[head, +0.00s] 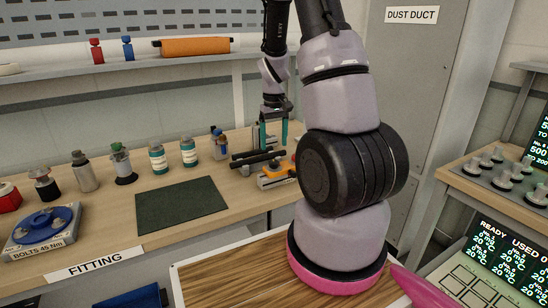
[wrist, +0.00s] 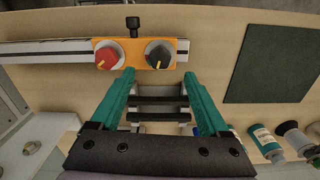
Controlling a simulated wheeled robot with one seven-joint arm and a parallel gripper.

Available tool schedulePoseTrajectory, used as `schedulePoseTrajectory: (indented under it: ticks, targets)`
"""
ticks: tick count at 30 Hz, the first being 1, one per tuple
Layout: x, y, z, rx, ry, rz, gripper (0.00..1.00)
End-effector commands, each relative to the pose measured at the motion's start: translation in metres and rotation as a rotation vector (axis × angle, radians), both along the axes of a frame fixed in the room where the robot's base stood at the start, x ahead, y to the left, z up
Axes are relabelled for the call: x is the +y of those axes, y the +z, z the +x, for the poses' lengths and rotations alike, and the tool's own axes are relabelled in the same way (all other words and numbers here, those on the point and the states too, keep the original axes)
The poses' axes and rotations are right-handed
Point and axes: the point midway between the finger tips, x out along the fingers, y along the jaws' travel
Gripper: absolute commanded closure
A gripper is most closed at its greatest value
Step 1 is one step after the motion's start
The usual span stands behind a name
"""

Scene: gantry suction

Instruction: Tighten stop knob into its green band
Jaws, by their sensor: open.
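An orange block (wrist: 134,45) sits on a pale rail (wrist: 60,50) in the wrist view, just beyond my fingertips. It carries a red knob (wrist: 108,57) at left and a dark knob (wrist: 158,54) at right, each with a yellow pointer line. A black screw-like knob (wrist: 133,26) sticks out of its far side. I cannot tell which is the stop knob, and no green band is legible. My gripper (wrist: 159,75) is open and empty, its teal fingers apart below the block. In the head view, my gripper (head: 273,138) hangs over the bench near the orange block (head: 274,178).
Black bars (wrist: 158,98) on a pale fixture lie between my fingers in the wrist view. A dark green mat (head: 180,205) lies left of the block, with several bottles (head: 157,160) behind it. A blue dish (head: 45,225) stands at the far left.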

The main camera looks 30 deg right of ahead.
Motion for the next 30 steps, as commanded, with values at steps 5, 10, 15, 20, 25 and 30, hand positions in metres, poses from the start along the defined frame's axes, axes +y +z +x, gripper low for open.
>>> schedulePoseTrajectory:
  ticks: [5, 10, 15, 20, 25, 30]
  targets:
    - [0.0, -0.036, -0.001, 0.005, 0.0, 0.0, 0.21]
    - [0.0, -0.058, -0.001, 0.003, 0.0, 0.0, 0.21]
    - [0.0, -0.067, 0.0, 0.001, 0.0, 0.0, 0.21]
    - [0.0, -0.068, 0.0, 0.0, 0.0, 0.0, 0.21]
    - [0.0, -0.068, 0.0, 0.0, 0.0, 0.0, 0.48]
    - [0.0, -0.068, 0.0, 0.0, 0.0, 0.0, 1.0]
